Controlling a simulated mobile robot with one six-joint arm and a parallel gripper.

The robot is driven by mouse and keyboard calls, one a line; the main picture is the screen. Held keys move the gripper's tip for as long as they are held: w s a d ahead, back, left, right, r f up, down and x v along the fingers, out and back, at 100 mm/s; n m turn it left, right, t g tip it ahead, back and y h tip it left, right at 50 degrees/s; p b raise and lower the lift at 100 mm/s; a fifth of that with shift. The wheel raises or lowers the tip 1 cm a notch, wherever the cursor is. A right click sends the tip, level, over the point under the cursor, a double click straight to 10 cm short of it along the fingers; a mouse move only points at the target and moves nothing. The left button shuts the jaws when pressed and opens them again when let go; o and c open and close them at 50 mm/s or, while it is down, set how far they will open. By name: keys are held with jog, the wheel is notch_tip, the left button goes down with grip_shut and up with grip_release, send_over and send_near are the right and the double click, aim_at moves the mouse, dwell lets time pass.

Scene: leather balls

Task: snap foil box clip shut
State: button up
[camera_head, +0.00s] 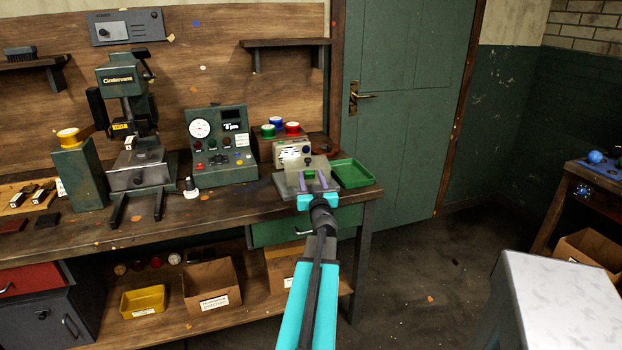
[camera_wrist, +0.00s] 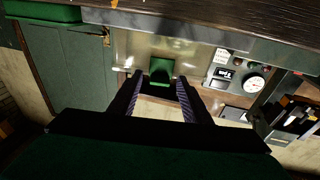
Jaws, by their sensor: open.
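My gripper (camera_head: 313,181) is open at the right end of the workbench, its two purple fingers apart. In the wrist view the fingers (camera_wrist: 159,80) stand either side of a small dark green block (camera_wrist: 161,71) in front of a pale, shiny panel (camera_wrist: 130,46). The block looks like the clip, but I cannot tell whether it is shut. In the head view a pale panel (camera_head: 319,164) stands just beyond my fingers. A cream box with a printed label (camera_head: 292,152) sits behind it. I cannot tell whether the fingers touch anything.
A green tray (camera_head: 351,173) lies just right of my gripper. A green instrument case with a dial (camera_head: 220,147) and a Cindervane press (camera_head: 136,140) stand to the left. A green door (camera_head: 405,105) stands right of the bench.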

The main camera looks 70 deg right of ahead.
jog(key=r+p+v, duration=0.1)
jog(key=v, duration=0.7)
jog(key=shift+f, duration=0.4)
jog(key=shift+a+p, duration=0.15)
jog(key=shift+p, duration=0.4)
jog(key=p+v, duration=0.2)
jog(key=p, duration=0.4)
jog(key=shift+r+p, duration=0.1)
jog(key=shift+p, duration=0.2)
jog(key=shift+s+a+p, duration=0.1)
jog(key=shift+a+p, duration=0.05)
jog(key=shift+p, duration=0.15)
jog(key=shift+p+v, duration=1.35)
jog(key=shift+p, duration=0.7)
